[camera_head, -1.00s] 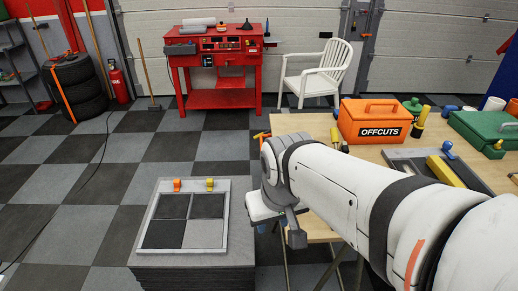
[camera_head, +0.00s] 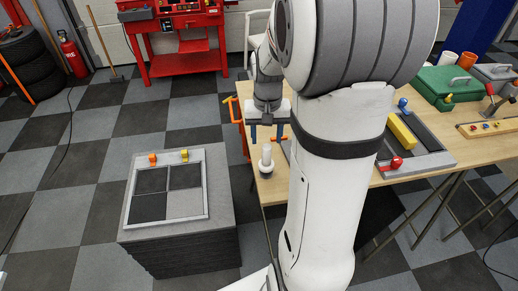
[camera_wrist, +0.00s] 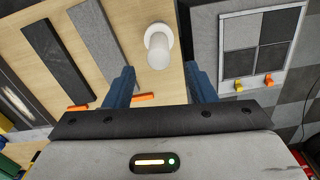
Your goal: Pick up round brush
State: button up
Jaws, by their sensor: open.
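A white upright cylinder on a wider round base, which I take to be the round brush (camera_head: 266,159), stands near the left edge of the wooden table (camera_head: 275,190). In the wrist view the brush (camera_wrist: 158,48) shows just beyond the fingertips, between their lines. My gripper (camera_head: 267,138) has two blue fingers, apart and empty, pointing down above the brush. In the wrist view my gripper (camera_wrist: 162,80) has nothing between its fingers. My arm hides much of the table behind it.
Left of the table stands a dark stacked block with a framed tile panel (camera_head: 167,193) on top. Dark and grey strips (camera_wrist: 103,45) lie on the table near the brush. A tray with a yellow block (camera_head: 402,132) and a green case (camera_head: 445,88) are farther right.

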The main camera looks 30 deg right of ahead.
aim_at(267, 154)
jog(key=f, duration=0.2)
jog(key=f+p, duration=0.1)
jog(key=f, duration=0.4)
jog(key=shift+s+a, duration=0.1)
jog(key=shift+s, duration=0.25)
jog(key=shift+c, duration=0.3)
jog(key=c, duration=1)
